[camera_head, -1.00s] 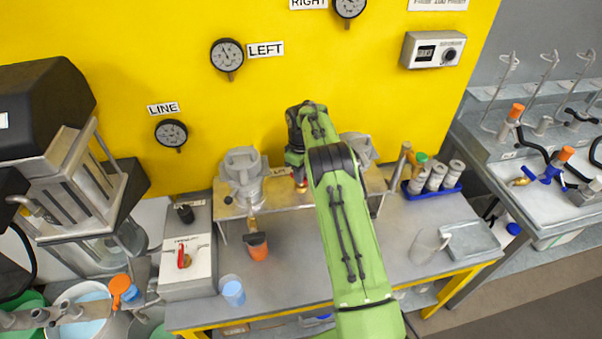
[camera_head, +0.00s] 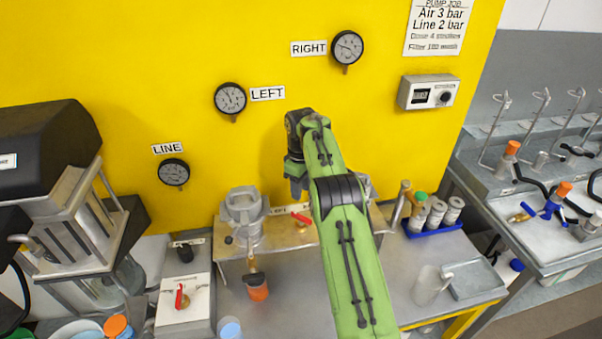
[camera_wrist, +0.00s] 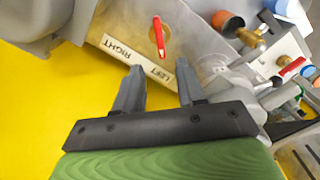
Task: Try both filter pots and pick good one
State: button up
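The left filter pot (camera_head: 244,212) is a grey metal vessel on the raised metal stand, left of my arm. The right filter pot (camera_head: 366,187) is mostly hidden behind my green arm. A red-handled valve (camera_head: 301,218) sits on the stand between the pots. In the wrist view the red handle (camera_wrist: 158,36) lies beyond my fingertips, beside the RIGHT and LEFT label (camera_wrist: 138,58). My gripper (camera_wrist: 158,82) is open and empty, its two fingers apart above the stand. The LEFT gauge (camera_head: 230,98) and RIGHT gauge (camera_head: 347,47) hang on the yellow wall.
A LINE gauge (camera_head: 173,172) is lower left on the wall. A second red-handled valve (camera_head: 181,296) sits on a white box. An orange-ended outlet (camera_head: 257,287) hangs before the left pot. A clear jug (camera_head: 429,285) and a blue rack (camera_head: 433,229) stand to the right.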

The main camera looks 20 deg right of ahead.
notch_tip(320, 180, up, 5)
jog(key=shift+r+p, duration=0.15)
jog(key=shift+p, duration=0.85)
jog(key=s+a+r+m+t+b, duration=0.1)
jog(key=s+a+r+m+b, duration=0.1)
jog(key=s+a+r, duration=0.35)
jog(key=s+a+r+m+t+b, duration=0.1)
jog(key=s+a+r+t, duration=0.15)
jog(key=s+r, duration=0.65)
jog(key=s+a+f+m+t+b, duration=0.1)
jog(key=s+f, duration=0.3)
jog(key=s, duration=0.8)
jog(key=s+a+f+m+t+b, duration=0.1)
jog(key=s+a+f+m+b, duration=0.1)
jog(key=s, duration=1)
notch_tip(320, 180, down, 2)
jog(key=shift+a+f+m, duration=0.15)
jog(key=shift+a+m, duration=0.15)
jog(key=shift+m, duration=0.2)
